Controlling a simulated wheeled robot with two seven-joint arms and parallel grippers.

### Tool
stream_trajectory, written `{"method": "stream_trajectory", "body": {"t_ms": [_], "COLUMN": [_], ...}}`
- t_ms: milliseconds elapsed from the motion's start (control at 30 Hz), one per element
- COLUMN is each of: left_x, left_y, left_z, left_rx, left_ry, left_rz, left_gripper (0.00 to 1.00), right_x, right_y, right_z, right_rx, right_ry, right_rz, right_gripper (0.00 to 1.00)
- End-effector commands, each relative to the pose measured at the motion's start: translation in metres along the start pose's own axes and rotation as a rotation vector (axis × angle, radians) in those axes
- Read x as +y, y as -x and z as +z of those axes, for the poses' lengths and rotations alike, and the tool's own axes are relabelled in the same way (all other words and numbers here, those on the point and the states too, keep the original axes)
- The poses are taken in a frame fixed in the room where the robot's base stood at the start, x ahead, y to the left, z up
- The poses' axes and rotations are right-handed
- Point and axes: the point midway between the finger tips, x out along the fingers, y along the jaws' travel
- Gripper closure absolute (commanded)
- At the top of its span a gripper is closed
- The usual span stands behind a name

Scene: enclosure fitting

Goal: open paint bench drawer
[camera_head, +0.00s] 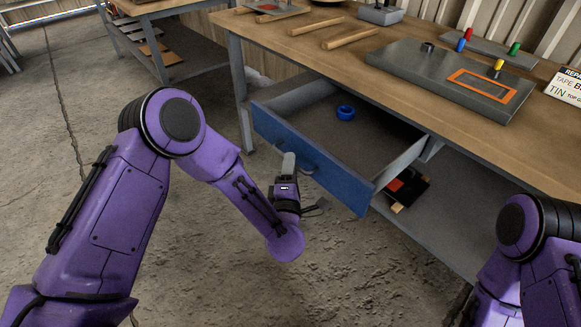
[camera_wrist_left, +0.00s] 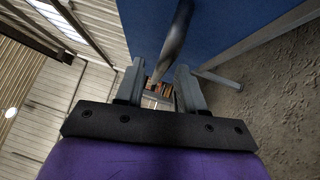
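The blue-fronted drawer (camera_head: 335,180) of the wooden-topped bench is pulled well out. A blue ring (camera_head: 345,113) lies inside it. Its grey bar handle (camera_head: 308,164) is on the front panel, and the bar (camera_wrist_left: 176,40) also crosses the left wrist view in front of the blue panel (camera_wrist_left: 222,28). My left gripper (camera_head: 288,166) is at the handle. In the left wrist view its fingers (camera_wrist_left: 161,88) stand apart, with the bar between them and gaps showing beside it. Whether a finger touches the bar is unclear. My right gripper is out of view.
On the bench top (camera_head: 300,50) are wooden rods (camera_head: 350,38), a grey panel with an orange frame (camera_head: 480,85), coloured pegs and a sign (camera_head: 567,86). A lower shelf (camera_head: 440,215) holds a dark red-and-black item. The concrete floor before the drawer is clear.

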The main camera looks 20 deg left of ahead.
Motion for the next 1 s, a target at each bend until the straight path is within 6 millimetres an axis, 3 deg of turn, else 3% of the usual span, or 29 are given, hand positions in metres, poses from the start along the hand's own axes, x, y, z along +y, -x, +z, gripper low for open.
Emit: {"method": "stream_trajectory", "body": {"t_ms": [133, 233, 500, 633, 1000], "left_x": [0.000, -0.001, -0.001, -0.001, 0.000], "left_y": [0.001, 0.013, 0.075, 0.097, 0.105], "left_z": [0.000, 0.001, 0.001, 0.001, 0.000], "left_rx": [0.001, -0.003, -0.006, -0.004, 0.000], "left_ry": [0.000, -0.001, -0.003, -0.002, 0.000], "left_rz": [0.000, -0.002, -0.001, -0.001, 0.000], "left_gripper": [0.62, 0.62, 0.62, 0.62, 0.62], "right_x": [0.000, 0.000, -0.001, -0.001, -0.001], "right_y": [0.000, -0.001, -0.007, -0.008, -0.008], "right_z": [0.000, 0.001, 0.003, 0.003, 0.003], "right_rx": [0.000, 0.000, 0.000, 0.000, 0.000], "right_ry": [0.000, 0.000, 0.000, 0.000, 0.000], "right_rz": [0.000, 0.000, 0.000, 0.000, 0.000], "right_gripper": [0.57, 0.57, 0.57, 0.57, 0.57]}}
